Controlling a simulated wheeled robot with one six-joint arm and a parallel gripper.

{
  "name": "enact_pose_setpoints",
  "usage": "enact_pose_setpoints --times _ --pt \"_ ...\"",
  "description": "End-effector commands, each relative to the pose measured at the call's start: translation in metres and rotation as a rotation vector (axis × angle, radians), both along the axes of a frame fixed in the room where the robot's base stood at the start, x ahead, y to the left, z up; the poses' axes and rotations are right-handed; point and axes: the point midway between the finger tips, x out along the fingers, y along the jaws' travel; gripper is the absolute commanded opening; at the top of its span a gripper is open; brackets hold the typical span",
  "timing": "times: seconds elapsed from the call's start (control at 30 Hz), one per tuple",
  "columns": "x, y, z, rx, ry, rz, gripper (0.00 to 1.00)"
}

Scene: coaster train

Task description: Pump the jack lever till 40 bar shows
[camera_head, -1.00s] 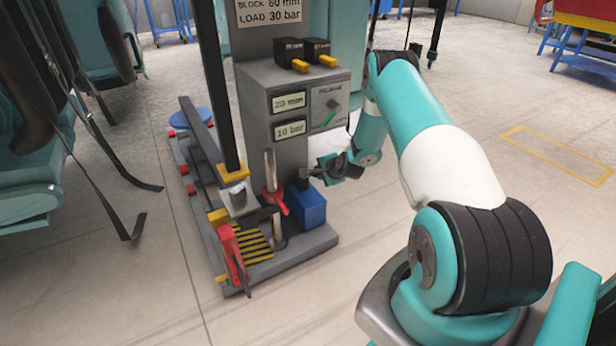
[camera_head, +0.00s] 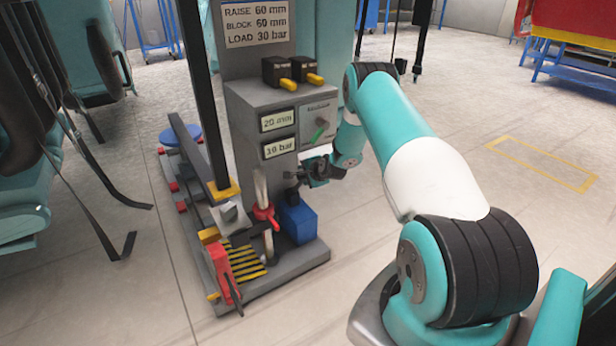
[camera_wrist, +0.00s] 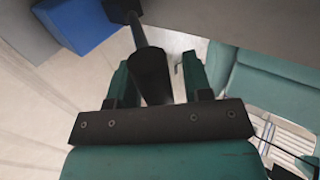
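The jack stand (camera_head: 275,110) is a grey cabinet on a base plate, with two small displays. The upper display (camera_head: 277,120) reads 20 mm. The lower display (camera_head: 279,147) seems to read 10 bar, slightly blurred. The jack lever ends in a black handle (camera_wrist: 150,72), pointing toward my wrist above a blue box (camera_head: 297,222). My gripper (camera_head: 308,175) is at the lever's end, beside the cabinet. In the wrist view my gripper (camera_wrist: 156,70) has its two teal fingers apart, one on each side of the handle. A gap shows at the right finger.
A sign (camera_head: 255,23) above reads raise 60 mm, block 60 mm, load 30 bar. Two black boxes with yellow levers (camera_head: 290,72) top the cabinet. A red valve-like part (camera_head: 264,213) stands by the blue box. Teal seats (camera_head: 20,140) are at left.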

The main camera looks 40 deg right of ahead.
Motion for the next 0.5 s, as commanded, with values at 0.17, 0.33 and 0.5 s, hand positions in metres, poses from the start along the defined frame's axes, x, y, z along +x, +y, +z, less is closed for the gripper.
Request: enact_pose_setpoints --times 0.17,0.33,0.5 --pt "-0.002 0.000 -0.002 0.003 0.006 0.000 0.51" --pt "-0.004 0.001 -0.001 0.004 0.009 -0.001 0.51" --pt "-0.021 0.003 0.015 0.006 0.011 -0.002 0.51"
